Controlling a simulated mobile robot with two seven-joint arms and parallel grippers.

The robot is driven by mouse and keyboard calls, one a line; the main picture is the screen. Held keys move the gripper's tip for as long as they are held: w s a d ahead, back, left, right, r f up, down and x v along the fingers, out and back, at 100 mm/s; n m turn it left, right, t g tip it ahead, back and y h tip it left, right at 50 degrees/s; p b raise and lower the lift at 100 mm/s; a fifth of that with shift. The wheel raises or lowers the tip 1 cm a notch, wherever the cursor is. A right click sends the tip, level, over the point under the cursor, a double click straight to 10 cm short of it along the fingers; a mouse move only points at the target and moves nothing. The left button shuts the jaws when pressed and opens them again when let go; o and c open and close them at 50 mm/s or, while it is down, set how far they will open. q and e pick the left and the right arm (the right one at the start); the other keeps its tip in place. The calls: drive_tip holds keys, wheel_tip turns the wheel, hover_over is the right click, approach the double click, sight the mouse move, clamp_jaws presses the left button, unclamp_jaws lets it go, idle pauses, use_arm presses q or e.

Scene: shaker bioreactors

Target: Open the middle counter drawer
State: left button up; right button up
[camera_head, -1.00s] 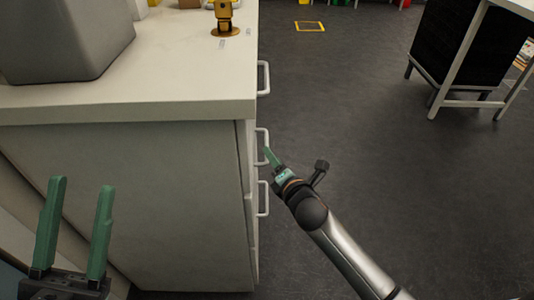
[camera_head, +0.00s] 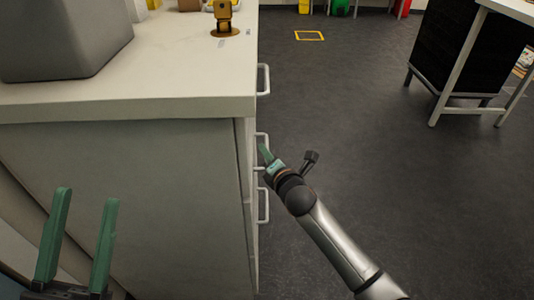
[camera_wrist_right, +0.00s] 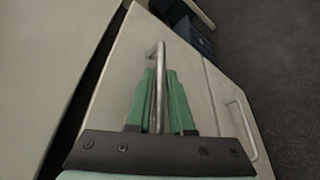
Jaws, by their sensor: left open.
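The white counter's middle drawer has a bar handle (camera_head: 266,139) on the counter's right side in the head view. My right gripper (camera_head: 264,153) is at this handle. In the right wrist view the handle (camera_wrist_right: 160,60) runs between the two green fingers of my right gripper (camera_wrist_right: 159,76), which are close together on either side of it. My left gripper (camera_head: 83,195) is open and empty in front of the counter's near end panel.
Another handle (camera_head: 264,79) is above and another (camera_head: 263,206) below. A grey machine (camera_head: 60,45) and a yellow device (camera_head: 224,16) stand on the countertop (camera_head: 170,80). The floor (camera_head: 350,110) right of the counter is clear up to a white-framed table (camera_head: 455,60).

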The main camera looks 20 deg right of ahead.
clamp_jaws()
idle(1.0)
